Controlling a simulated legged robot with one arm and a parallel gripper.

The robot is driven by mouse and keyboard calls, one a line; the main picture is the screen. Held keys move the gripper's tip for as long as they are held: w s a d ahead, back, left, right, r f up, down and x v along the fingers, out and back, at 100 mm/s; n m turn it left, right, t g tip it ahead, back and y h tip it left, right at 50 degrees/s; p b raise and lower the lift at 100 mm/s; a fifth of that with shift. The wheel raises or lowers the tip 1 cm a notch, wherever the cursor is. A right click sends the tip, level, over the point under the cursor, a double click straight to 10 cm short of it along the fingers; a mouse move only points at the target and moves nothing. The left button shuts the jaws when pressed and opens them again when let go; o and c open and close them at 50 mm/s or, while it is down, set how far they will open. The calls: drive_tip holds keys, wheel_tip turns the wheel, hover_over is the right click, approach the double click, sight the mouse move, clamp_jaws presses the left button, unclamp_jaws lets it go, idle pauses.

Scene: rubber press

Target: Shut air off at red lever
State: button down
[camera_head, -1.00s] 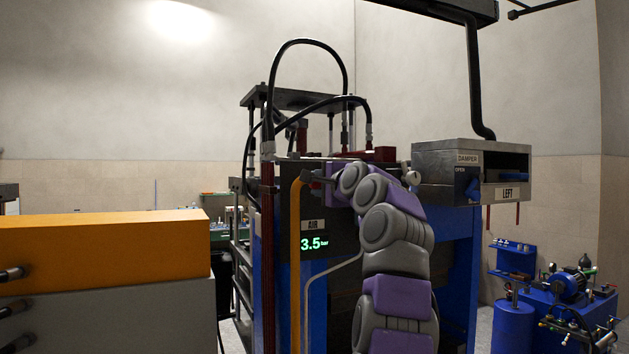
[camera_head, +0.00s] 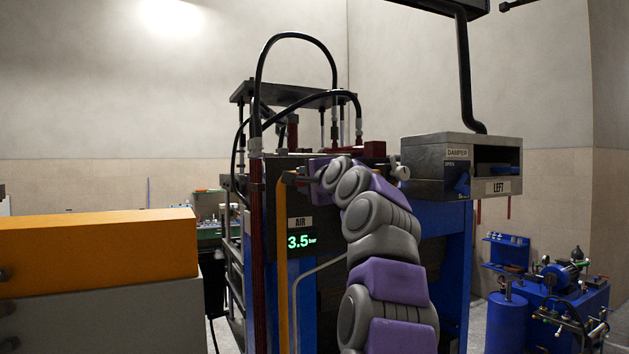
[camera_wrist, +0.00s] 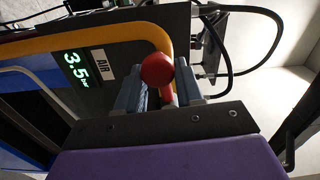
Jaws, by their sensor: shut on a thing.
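The red lever (camera_wrist: 157,69) shows in the wrist view as a round red knob with a short red stem, between the two grey fingers. My gripper (camera_wrist: 160,88) is shut on it, with a finger on each side. In the head view my gripper (camera_head: 296,177) is at the upper left of the press front, by the top of the yellow pipe (camera_head: 283,260); the lever is hidden there. The AIR display (camera_head: 301,242) reads 3.5 bar in green, below my gripper. It also shows sideways in the wrist view (camera_wrist: 76,70).
A grey damper box (camera_head: 430,168) marked LEFT sticks out to the right of my arm. Black hoses (camera_head: 257,75) arch above the press. An orange and grey cabinet (camera_head: 95,245) stands at the left front. A blue pump unit (camera_head: 570,300) stands at the right.

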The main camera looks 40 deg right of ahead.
drive_tip(key=shift+w+a+f+n, duration=0.25)
drive_tip(key=shift+a+n, duration=0.05)
drive_tip(key=shift+a, duration=0.1)
drive_tip(key=shift+f+n, duration=0.55)
drive_tip(key=shift+n, duration=0.05)
drive_tip(key=s+d+f+n+b, duration=0.1)
drive_tip(key=d+f+n, duration=0.4)
drive_tip(key=n, duration=1)
drive_tip(key=shift+s+d+f+b, duration=0.25)
drive_tip(key=shift+s+d+b, duration=0.25)
drive_tip(key=shift+d, duration=0.65)
drive_tip(key=shift+s, duration=0.1)
